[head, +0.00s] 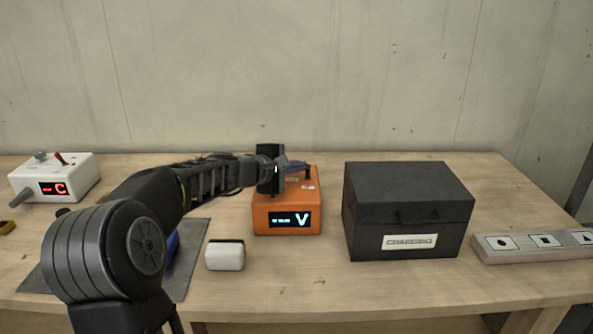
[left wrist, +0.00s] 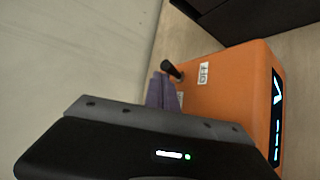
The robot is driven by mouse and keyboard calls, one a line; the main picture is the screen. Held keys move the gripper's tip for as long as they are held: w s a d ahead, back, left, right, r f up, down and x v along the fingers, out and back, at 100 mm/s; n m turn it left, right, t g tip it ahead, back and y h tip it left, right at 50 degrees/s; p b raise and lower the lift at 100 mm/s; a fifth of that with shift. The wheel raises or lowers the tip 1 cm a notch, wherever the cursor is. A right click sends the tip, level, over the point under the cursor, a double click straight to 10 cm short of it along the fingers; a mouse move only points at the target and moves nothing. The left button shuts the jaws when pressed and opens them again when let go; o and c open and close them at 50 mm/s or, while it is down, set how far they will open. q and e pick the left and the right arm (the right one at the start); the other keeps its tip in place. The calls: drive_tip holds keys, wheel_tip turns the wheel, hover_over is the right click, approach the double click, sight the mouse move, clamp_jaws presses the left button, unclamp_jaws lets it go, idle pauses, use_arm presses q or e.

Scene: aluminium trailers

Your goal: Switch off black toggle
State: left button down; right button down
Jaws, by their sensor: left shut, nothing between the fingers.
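The black toggle (left wrist: 173,70) sticks up from the top of an orange box (head: 287,212). In the left wrist view it leans toward the upper left, away from a small white label (left wrist: 203,74) that seems to read OFF. In the head view the toggle (head: 308,170) is small, at the tip of my gripper. My left gripper (head: 298,166) is shut and empty, with its purple fingers over the back of the box. In the left wrist view the fingertips (left wrist: 160,88) are right beside the toggle; I cannot tell whether they touch. My right gripper is out of view.
A black case (head: 408,205) labelled CHARGING stands right of the orange box. A white box (head: 66,178) with a red toggle stands far left. A small white object (head: 225,256) lies in front. A panel with symbols (head: 535,248) is at the right.

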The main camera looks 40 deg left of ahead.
use_arm(q)
drive_tip(key=shift+s+r, duration=0.1)
drive_tip(key=shift+s+d+r, duration=0.15)
drive_tip(key=shift+s+d, duration=0.2)
drive_tip(key=shift+s, duration=0.05)
drive_tip(key=shift+d, duration=0.1)
idle(0.3)
drive_tip(key=shift+s, duration=0.1)
drive_tip(key=v, duration=0.7)
drive_tip(key=shift+s+a+r+b, duration=0.15)
drive_tip(key=shift+s+a+b, duration=0.05)
drive_tip(key=shift+b, duration=0.1)
drive_tip(key=shift+s, duration=0.15)
